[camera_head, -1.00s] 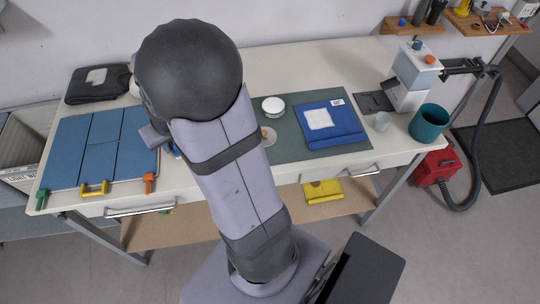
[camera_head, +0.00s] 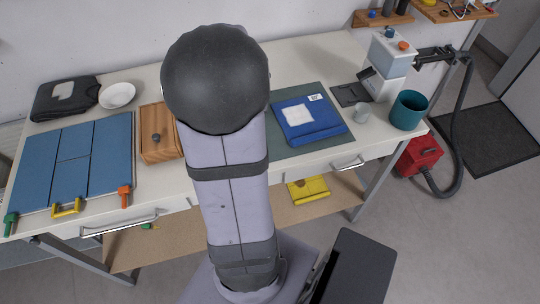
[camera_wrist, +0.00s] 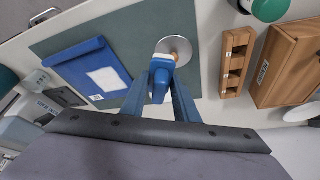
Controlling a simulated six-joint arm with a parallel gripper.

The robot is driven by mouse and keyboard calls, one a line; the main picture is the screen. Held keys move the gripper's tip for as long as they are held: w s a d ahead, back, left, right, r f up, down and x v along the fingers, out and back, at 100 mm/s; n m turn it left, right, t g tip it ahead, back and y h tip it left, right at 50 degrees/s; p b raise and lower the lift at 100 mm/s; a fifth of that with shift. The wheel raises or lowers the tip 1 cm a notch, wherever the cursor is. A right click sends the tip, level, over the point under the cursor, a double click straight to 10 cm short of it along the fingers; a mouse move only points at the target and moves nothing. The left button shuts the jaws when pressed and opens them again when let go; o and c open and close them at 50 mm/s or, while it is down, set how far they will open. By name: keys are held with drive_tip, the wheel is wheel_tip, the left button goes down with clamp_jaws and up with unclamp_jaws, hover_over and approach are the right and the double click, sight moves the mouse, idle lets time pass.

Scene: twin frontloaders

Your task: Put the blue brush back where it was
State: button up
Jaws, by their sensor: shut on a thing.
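The blue brush (camera_wrist: 161,88) is between the fingers of my gripper (camera_wrist: 160,78) in the wrist view, with a pale band near the fingertips. My gripper is shut on it. Brush and gripper are above the edge of the dark green mat (camera_wrist: 120,35), in front of a round metal disc (camera_wrist: 181,46). I cannot tell whether the brush touches the disc or the mat. In the head view my arm hides the gripper, the brush and the disc.
A slotted wooden block (camera_wrist: 235,62) and a wooden box (camera_wrist: 290,65) stand beside the mat. A blue folded item (camera_head: 308,122) lies on it.

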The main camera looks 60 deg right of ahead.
drive_tip(key=s+a+r+m+g+y, duration=0.1)
drive_tip(key=s+m+g, duration=0.3)
drive_tip(key=m, duration=0.9)
drive_tip(key=shift+s+r+g, duration=0.25)
drive_tip(key=shift+s+g, duration=0.15)
drive_tip(key=shift+s, duration=1.35)
drive_tip(key=shift+a+f+p, duration=0.15)
drive_tip(key=shift+f+p, duration=0.6)
drive_tip(key=shift+f, duration=4.3)
drive_tip(key=shift+f, duration=0.15)
drive_tip(key=o, duration=0.9)
